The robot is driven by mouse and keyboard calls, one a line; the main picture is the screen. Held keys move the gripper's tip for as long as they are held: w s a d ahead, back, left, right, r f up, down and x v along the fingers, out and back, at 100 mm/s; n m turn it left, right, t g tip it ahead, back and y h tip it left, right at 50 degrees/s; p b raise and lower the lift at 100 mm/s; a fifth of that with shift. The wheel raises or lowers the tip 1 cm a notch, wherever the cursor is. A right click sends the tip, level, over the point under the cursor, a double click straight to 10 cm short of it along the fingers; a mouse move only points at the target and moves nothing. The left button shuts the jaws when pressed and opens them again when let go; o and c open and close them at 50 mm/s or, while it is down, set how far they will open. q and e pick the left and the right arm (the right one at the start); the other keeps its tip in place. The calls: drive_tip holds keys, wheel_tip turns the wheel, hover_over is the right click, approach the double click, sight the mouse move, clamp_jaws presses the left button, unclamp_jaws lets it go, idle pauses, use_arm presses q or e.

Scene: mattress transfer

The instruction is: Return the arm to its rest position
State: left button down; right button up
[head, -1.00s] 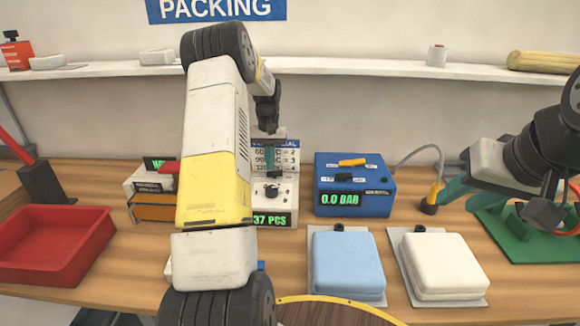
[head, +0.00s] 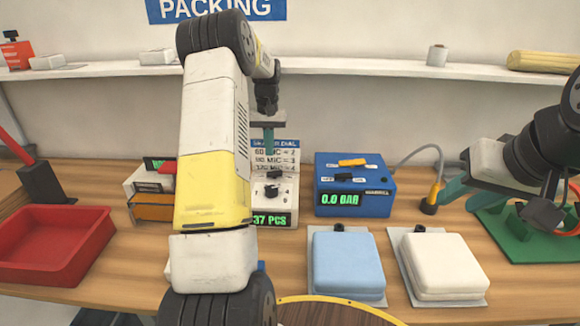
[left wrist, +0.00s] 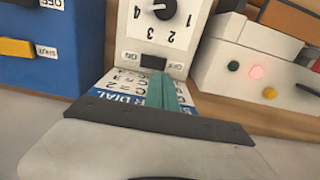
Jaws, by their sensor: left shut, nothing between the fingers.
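My left arm reaches up across the head view, in front of the bench. Its gripper (head: 268,138) is shut and empty, with teal fingertips held in front of the white dial device (head: 273,195). In the left wrist view the closed fingers (left wrist: 162,92) are together over the device's printed card, near its black switch, and a knob shows above. My right gripper (head: 455,188) is at the right, beside the hose's orange-yellow end (head: 432,198). Whether its fingers are apart is unclear. The left arm hides part of the bench behind it.
A blue pressure box (head: 352,185) reads 0.0 BAR. A light blue pad (head: 347,265) and a white pad (head: 443,267) lie on grey plates. A red tray (head: 95,245) stands at left, a green fixture (head: 530,245) at right. A shelf (head: 350,66) runs behind.

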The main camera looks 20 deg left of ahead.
use_arm(q)
drive_tip(key=shift+r, duration=0.1)
drive_tip(key=s+d+r+m+t, duration=0.1)
drive_tip(key=s+d+r+t, duration=0.1)
drive_tip(key=s+d+r, duration=0.5)
drive_tip(key=s+d+r+m+t, duration=0.1)
drive_tip(key=s+d+r, duration=0.3)
drive_tip(key=s+r, duration=0.5)
drive_tip(key=s+d+t+h, duration=0.1)
drive_tip(key=s+d, duration=0.2)
drive_tip(key=s, duration=0.6)
drive_tip(key=s+d+f+m+t+h, duration=0.1)
drive_tip(key=s+d, duration=0.3)
drive_tip(key=s, duration=0.5)
drive_tip(key=shift+m+t, duration=0.3)
drive_tip(key=shift+t, duration=0.3)
